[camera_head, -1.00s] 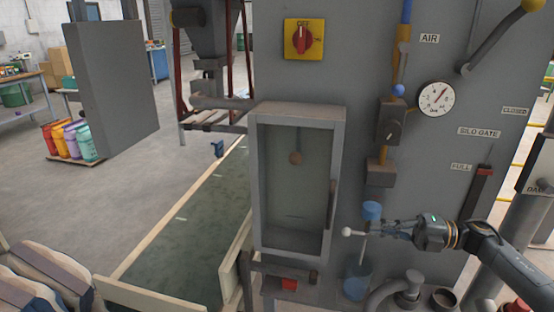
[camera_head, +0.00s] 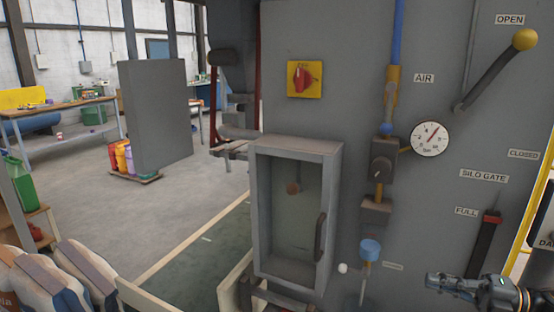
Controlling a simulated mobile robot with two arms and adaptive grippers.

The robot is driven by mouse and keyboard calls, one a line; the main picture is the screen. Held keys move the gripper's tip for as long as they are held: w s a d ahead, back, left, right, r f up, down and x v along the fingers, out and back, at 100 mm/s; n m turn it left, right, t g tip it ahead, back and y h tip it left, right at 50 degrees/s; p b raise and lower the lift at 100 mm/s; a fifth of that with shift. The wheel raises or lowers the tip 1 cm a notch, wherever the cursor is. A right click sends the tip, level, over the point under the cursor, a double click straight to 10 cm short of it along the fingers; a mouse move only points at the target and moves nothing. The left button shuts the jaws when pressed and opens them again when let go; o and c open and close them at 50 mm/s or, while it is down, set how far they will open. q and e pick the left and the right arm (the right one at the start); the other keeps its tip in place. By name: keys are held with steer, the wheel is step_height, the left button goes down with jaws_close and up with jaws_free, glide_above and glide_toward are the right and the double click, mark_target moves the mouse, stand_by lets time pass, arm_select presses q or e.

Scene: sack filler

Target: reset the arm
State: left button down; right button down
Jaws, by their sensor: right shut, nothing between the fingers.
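My right gripper (camera_head: 446,281) is at the lower right of the head view, in front of the grey machine panel (camera_head: 360,40). Its fingers are shut with nothing between them, and they point left. It is apart from the white ball knob (camera_head: 342,268) and the blue-capped fitting (camera_head: 370,250), both to its left. Most of the right arm is outside the picture. My left gripper does not show.
The panel carries a glazed box (camera_head: 297,210), a red rotary switch (camera_head: 304,78), a gauge (camera_head: 429,139) and a silo gate lever with a yellow knob (camera_head: 525,39). Sacks (camera_head: 60,282) lie at the lower left. Floor (camera_head: 90,205) beyond is open.

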steer(key=w+a+f+m+t+h, duration=0.4)
steer(key=a+f+m+t+h, duration=0.6)
steer(key=m, duration=0.5)
steer(key=s+a+f+m+g+h, duration=0.2)
steer(key=s+f+m+g+h, duration=0.45)
steer(key=s+f+m, duration=0.55)
steer(key=s+a+f+m+g, duration=0.2)
steer(key=s+g, duration=0.6)
steer(key=s, duration=1.2)
step_height(320, 180, down, 25)
steer(key=s, duration=0.2)
steer(key=s+d+f+g+p, duration=0.1)
steer(key=s+d+f+g, duration=0.1)
steer(key=s+f, duration=1.3)
steer(key=shift+s+d+f, duration=0.3)
steer(key=shift+s+d, duration=0.1)
steer(key=shift+s, duration=0.25)
